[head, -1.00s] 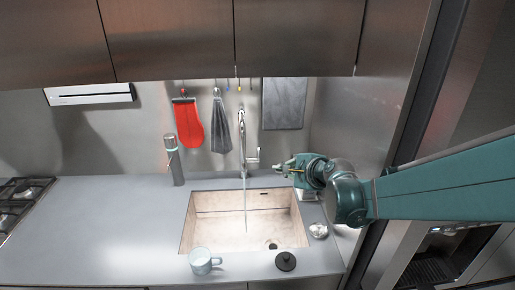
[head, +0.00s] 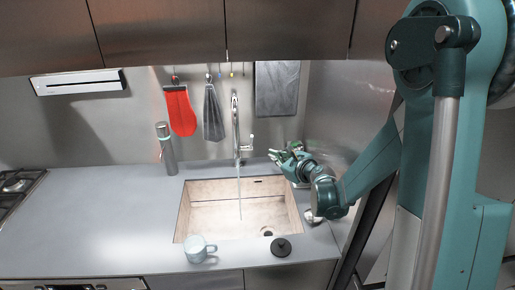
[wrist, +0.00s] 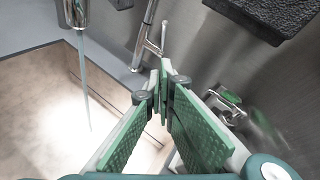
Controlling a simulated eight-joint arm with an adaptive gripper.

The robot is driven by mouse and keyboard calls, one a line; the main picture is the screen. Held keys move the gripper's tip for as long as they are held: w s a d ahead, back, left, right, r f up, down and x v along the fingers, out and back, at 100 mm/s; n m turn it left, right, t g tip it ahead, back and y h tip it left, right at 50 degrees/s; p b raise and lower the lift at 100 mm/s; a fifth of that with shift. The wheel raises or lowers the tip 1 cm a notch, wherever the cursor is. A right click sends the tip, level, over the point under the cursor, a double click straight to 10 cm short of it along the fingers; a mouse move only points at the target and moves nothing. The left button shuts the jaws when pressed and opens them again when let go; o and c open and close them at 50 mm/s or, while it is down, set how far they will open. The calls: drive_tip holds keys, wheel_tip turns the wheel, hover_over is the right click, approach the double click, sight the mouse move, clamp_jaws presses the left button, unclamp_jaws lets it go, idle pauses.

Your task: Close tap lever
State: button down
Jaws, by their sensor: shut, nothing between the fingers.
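The chrome tap (head: 236,125) stands behind the sink, and water (head: 239,200) runs from it into the basin. Its lever (head: 247,147) sticks out on the right side of the tap body. In the wrist view the lever (wrist: 164,36) stands up beside the tap body, just beyond my fingertips. The spout end (wrist: 76,12) and the falling water (wrist: 84,80) show at the left. My gripper (head: 275,156) is shut and empty, to the right of the lever and apart from it. Its green fingers (wrist: 162,72) meet near the middle of the wrist view.
The sink (head: 184,211) lies below left of my gripper. A mug (head: 198,250) and a black lid (head: 281,247) stand at its front edge. A flask (head: 166,150) stands at left. A red mitt (head: 180,110), a grey cloth (head: 213,112) and a dark board (head: 277,88) hang behind.

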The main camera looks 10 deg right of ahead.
drive_tip(key=shift+w+d+f+m, duration=0.1)
drive_tip(key=shift+w+f+m, duration=0.05)
drive_tip(key=shift+f+m, duration=0.15)
drive_tip(key=shift+w, duration=0.15)
drive_tip(key=a+r+x, duration=0.1)
drive_tip(key=r+x, duration=0.1)
drive_tip(key=x, duration=1)
drive_tip(key=shift+w+a+r, duration=0.2)
drive_tip(key=shift+w+r, duration=0.1)
drive_tip(key=shift+w, duration=0.2)
